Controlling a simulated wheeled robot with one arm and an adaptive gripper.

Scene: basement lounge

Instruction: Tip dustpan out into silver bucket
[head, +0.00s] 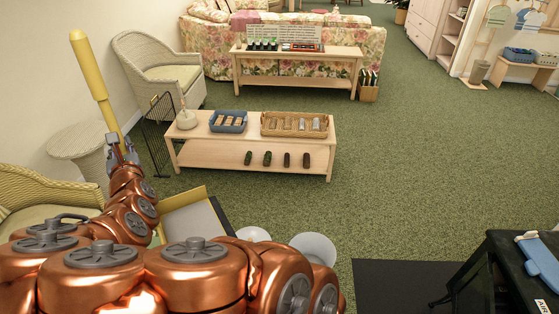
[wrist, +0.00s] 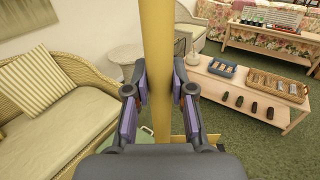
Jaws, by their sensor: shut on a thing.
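My gripper (head: 121,152) is raised at the left and shut on a long yellow handle (head: 92,75), which stands nearly upright with a slight tilt. In the wrist view the handle (wrist: 158,35) passes between the two fingers (wrist: 160,88). A yellow-edged pan with a grey inside (head: 190,220) shows low behind my arm and looks like the dustpan's pan. Its join to the handle is hidden, and I cannot tell what is in it.
A low wooden table (head: 245,145) holds a blue basket (head: 228,121) and a wicker tray (head: 294,124). Wicker chairs (head: 155,65) and a round side table (head: 82,150) stand at the left. A dark table (head: 515,280) is at front right. Green carpet (head: 420,150) is open between.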

